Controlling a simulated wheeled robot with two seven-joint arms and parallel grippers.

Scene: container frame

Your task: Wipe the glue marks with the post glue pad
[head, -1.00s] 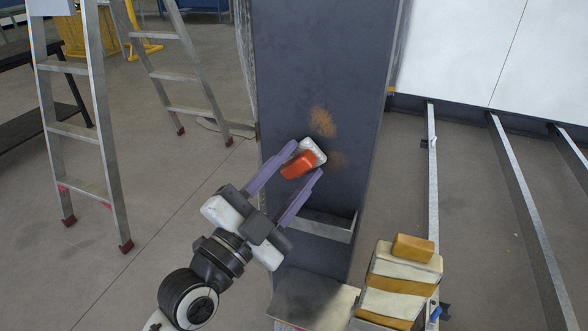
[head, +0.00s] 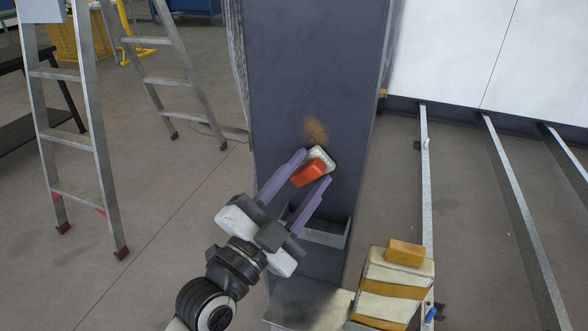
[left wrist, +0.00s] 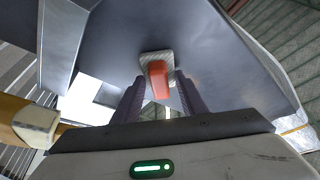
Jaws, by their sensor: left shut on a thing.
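The post glue pad (head: 319,156) has a pale scrubbing face and an orange-red grip (head: 308,174). My left gripper (head: 312,170) is shut on the pad's grip. The pad's pale face is turned to the dark grey post (head: 290,70) and appears to lie against it. One brownish-orange glue mark (head: 316,131) shows on the post just above the pad. In the left wrist view the orange grip (left wrist: 159,82) sits between the purple fingers, with the pale pad (left wrist: 156,58) behind it. My right gripper is not in view.
A small metal tray (head: 321,233) is fixed low on the post. A stepladder (head: 72,135) stands left. Metal rails cross the floor at right.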

